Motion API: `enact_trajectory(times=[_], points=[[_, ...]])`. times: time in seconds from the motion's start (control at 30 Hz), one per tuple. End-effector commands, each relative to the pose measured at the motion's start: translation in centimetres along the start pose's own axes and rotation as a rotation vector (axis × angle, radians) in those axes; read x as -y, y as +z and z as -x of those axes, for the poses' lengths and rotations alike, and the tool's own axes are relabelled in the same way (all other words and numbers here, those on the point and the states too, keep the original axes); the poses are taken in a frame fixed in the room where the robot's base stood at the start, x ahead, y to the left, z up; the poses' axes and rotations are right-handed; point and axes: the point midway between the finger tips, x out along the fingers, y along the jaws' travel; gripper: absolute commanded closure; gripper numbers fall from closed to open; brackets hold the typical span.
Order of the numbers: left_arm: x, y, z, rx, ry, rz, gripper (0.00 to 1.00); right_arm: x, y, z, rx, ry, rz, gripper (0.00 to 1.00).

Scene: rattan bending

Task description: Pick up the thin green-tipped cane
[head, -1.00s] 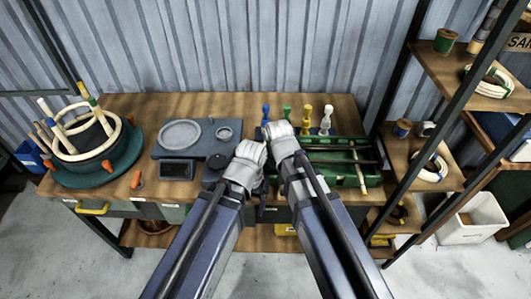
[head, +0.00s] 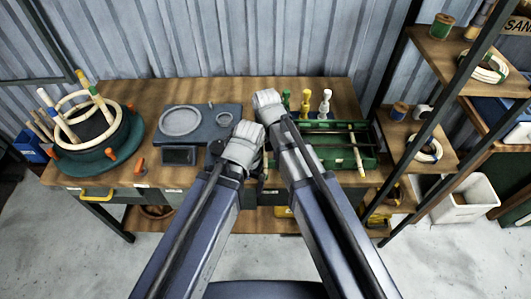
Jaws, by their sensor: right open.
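A thin pale cane (head: 356,150) lies across the green tray (head: 373,163) on the right of the bench; its tip colour is too small to tell. Other pale canes, one with a yellow end (head: 88,87) and one with a blue band (head: 64,126), stand tilted in the round holder (head: 85,162) at the left. My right gripper (head: 267,99) is over the bench, left of the coloured pegs and apart from the canes; it is open. My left gripper (head: 239,146) is lower, in front of the grey device; its jaws are not clear.
A grey device with a round plate (head: 180,121) stands mid-bench. Green, yellow and white pegs (head: 325,103) stand behind the tray. A shelf rack (head: 470,80) with coils and spools stands at the right. Bare bench top (head: 170,92) shows along the back.

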Motion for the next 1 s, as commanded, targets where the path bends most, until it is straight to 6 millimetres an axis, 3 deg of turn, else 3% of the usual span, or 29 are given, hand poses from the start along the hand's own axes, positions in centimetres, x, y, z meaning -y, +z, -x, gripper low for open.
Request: enact_trajectory(times=[0.17,0.53,0.87,1.0], points=[[-0.1,0.0,-0.6,0.0,0.0,0.0,0.0,0.0,0.0,-0.6,0.0,0.0,0.0,0.44],[-0.5,-0.3,-4.9,0.0,0.0,0.0,0.0,0.2,0.0,-4.9,0.0,0.0,0.0,0.44],[-0.5,-0.3,-5.0,0.0,0.0,0.0,0.0,0.2,0.0,-5.0,0.0,0.0,0.0,0.44],[-0.5,-0.3,-5.0,0.0,0.0,0.0,0.0,0.2,0.0,-5.0,0.0,0.0,0.0,0.59]])
